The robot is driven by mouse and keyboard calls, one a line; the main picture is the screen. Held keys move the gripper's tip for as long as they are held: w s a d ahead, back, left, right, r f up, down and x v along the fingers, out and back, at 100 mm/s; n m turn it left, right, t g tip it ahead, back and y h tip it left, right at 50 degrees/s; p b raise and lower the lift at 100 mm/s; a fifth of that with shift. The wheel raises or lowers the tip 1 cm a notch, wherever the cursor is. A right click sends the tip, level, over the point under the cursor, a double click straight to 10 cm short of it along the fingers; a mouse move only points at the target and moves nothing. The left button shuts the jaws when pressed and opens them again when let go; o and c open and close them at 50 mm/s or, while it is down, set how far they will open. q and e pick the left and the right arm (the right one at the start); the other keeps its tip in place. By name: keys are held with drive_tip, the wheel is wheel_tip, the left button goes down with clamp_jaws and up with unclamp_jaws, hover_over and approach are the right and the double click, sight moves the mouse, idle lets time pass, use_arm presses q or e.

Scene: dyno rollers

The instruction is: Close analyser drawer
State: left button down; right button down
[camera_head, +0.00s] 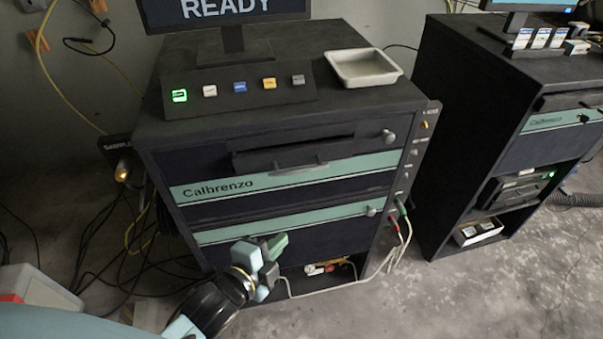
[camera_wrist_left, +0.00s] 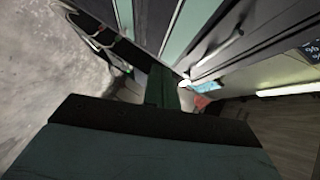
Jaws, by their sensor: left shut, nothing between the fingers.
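The analyser (camera_head: 380,172) is a dark cabinet with teal bands and the name Calbrenzo. Its drawer (camera_head: 262,161), a narrow dark front with a grey handle (camera_head: 301,165), sits high on the face and appears to stand out a little from it. My left gripper (camera_head: 276,246) is shut and empty, low in front of the cabinet's lower part, below the drawer and apart from it. The left wrist view shows its green fingers (camera_wrist_left: 162,88) together, with the banded cabinet front (camera_wrist_left: 190,30) beyond them. My right gripper is not in view.
On the cabinet top are a READY screen (camera_head: 225,8), a button panel (camera_head: 240,92) with a lit green button, and a pale tray (camera_head: 363,68). Hoses (camera_head: 400,235) hang at its right front. A second cabinet (camera_head: 450,130) stands right. Cables (camera_head: 100,240) lie on the floor left.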

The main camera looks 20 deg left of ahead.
use_arm(q)
drive_tip(key=m+t, duration=0.2)
approach(316, 168)
drive_tip(key=p+x, duration=0.1)
drive_tip(key=x, duration=0.3)
drive_tip(key=shift+w, duration=0.15)
drive_tip(key=shift+w+a+f, duration=0.15)
drive_tip(key=shift+w+a, duration=0.15)
drive_tip(key=shift+w, duration=0.1)
